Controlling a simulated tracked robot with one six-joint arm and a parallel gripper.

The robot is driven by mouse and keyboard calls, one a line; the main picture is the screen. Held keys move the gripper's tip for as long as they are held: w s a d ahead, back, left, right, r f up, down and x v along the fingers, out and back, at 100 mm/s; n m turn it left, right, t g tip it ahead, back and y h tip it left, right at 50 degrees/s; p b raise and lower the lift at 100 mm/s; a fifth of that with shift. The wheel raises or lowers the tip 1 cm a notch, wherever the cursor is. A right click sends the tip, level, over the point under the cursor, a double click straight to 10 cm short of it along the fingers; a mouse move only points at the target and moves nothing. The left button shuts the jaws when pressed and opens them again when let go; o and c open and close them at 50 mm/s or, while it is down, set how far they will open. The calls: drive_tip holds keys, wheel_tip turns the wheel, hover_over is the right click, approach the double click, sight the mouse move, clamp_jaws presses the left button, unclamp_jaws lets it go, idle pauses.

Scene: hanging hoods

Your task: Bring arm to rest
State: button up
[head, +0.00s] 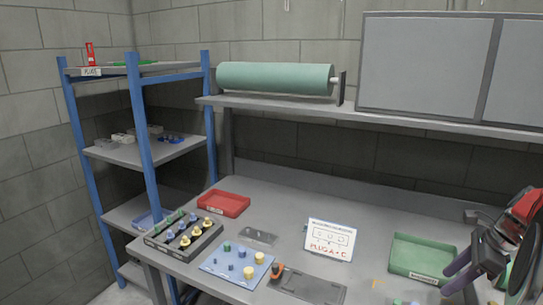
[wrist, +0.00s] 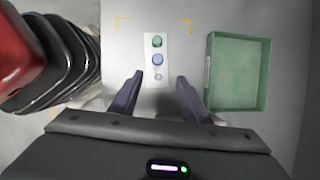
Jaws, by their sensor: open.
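My gripper (head: 459,275) is at the right edge of the head view, raised over the right part of the grey workbench (head: 281,212). In the wrist view my gripper (wrist: 158,92) has its two dark fingers wide apart, with nothing held between them. Beyond the fingertips, a pale plate (wrist: 153,45) lies on the bench with a green piece (wrist: 156,41), a blue piece (wrist: 157,58) and a small pale ring on it. Most of my arm is outside the head view.
A green tray (head: 424,262) lies beside my gripper; its rim (wrist: 209,92) shows at right in the wrist view. A red tray (head: 224,204), a black rack (head: 163,244) of knobs, a blue plate (head: 222,270) and a sign card (head: 330,240) stand left. An upper shelf (head: 390,119) overhangs the back.

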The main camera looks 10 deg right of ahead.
drive_tip(key=s+a+r+n+h, duration=0.1)
drive_tip(key=s+a+n, duration=0.3)
drive_tip(key=a+n, duration=0.4)
drive_tip(key=s+a+r+n+t+h, duration=0.1)
drive_tip(key=s+a+n, duration=0.3)
drive_tip(key=a+n, duration=0.5)
drive_tip(key=s+a+r+n+t, duration=0.1)
drive_tip(key=s+a+n, duration=0.3)
drive_tip(key=a+n, duration=0.5)
drive_tip(key=a+r, duration=0.1)
drive_tip(key=a, duration=1)
drive_tip(key=shift+r+h, duration=0.35)
drive_tip(key=shift+h, duration=0.05)
drive_tip(key=shift+d, duration=0.1)
